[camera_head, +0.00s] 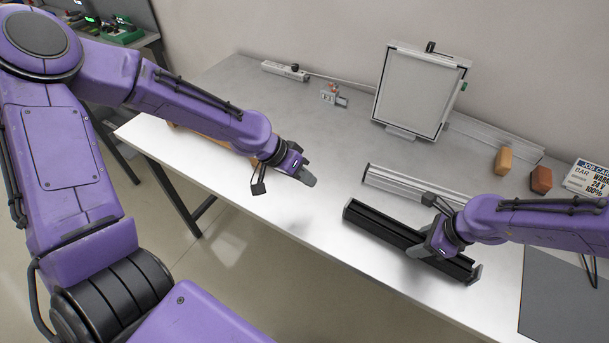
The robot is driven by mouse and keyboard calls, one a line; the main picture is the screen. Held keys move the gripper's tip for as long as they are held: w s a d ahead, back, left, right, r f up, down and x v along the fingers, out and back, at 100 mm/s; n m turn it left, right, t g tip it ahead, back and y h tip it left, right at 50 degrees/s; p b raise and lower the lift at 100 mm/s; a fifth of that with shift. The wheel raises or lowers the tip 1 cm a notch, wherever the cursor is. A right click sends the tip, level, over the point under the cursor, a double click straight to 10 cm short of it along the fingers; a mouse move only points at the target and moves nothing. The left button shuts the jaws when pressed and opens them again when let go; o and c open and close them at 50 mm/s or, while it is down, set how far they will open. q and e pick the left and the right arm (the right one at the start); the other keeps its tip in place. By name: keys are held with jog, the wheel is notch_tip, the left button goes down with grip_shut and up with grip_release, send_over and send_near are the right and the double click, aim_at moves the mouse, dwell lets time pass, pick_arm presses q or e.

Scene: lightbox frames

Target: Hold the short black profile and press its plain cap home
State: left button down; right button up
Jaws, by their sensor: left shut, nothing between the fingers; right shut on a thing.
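The short black profile (378,222) lies along the front of the table, running from upper left to lower right. My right gripper (422,252) is shut on it, right of its middle. A greyish piece (474,275) shows at the profile's right end. I cannot tell whether it is the plain cap, or whether it is fully seated. The profile's left end looks dark, and no separate cap is clear there. My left gripper (308,179) is shut and empty, above the table to the left of the profile and apart from it.
A silver profile (400,182) lies just behind the black one. A framed light panel (418,95) stands at the back, with a long rail (495,137) to its right. Orange (503,160) and brown (541,179) blocks and a job card (590,178) are at right.

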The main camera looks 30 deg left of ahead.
pick_arm(q)
jog(key=shift+s+a+r, duration=0.1)
jog(key=shift+a+r, duration=0.15)
jog(key=shift+a, duration=0.05)
pick_arm(e)
jog(key=shift+w+a, duration=0.1)
jog(key=o, duration=1.3)
